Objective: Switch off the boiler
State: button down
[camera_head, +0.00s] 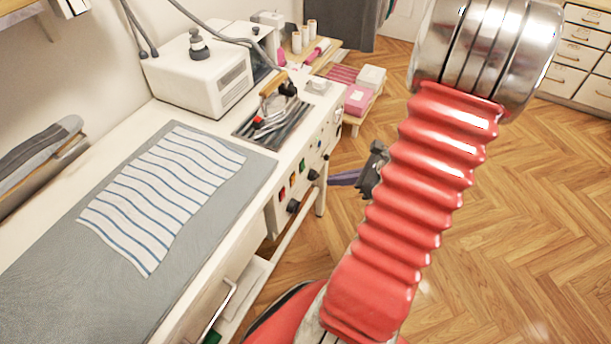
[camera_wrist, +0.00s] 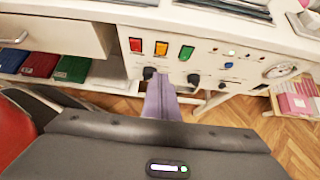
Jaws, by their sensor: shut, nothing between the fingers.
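The boiler (camera_head: 200,80) is a white box with a black valve on top, at the back of the ironing table. The control panel (camera_wrist: 215,66) on the table's front edge carries a red switch (camera_wrist: 135,45), an orange switch (camera_wrist: 161,48) and a green switch (camera_wrist: 186,53), with black knobs below and small lamps to the right. I cannot tell which switch belongs to the boiler. My gripper (camera_head: 333,180) has purple fingers, is shut and empty, and points at the panel. In the wrist view its fingers (camera_wrist: 160,84) appear below the orange switch, near the left black knob (camera_wrist: 150,73).
An iron (camera_head: 275,101) rests on a dark stand on the table. A striped cloth (camera_head: 165,190) lies on the grey pad. Pink boxes (camera_head: 358,98) sit behind; the floor at right is clear.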

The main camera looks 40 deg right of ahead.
aim_at(294, 177)
jog(key=shift+w+a+f, duration=0.55)
jog(key=shift+w+f, duration=0.2)
jog(key=shift+w, duration=0.85)
jog(key=shift+w+a+f, duration=0.6)
jog(key=shift+w+f, duration=0.15)
jog(key=shift+w, duration=0.8)
jog(key=shift+w+a+f, duration=0.55)
jog(key=shift+w+f, duration=0.2)
jog(key=shift+w, duration=0.85)
jog(key=shift+w+a, duration=0.1)
jog(key=shift+w+a, duration=0.1)
jog(key=shift+d, duration=0.2)
jog(key=shift+r, duration=0.15)
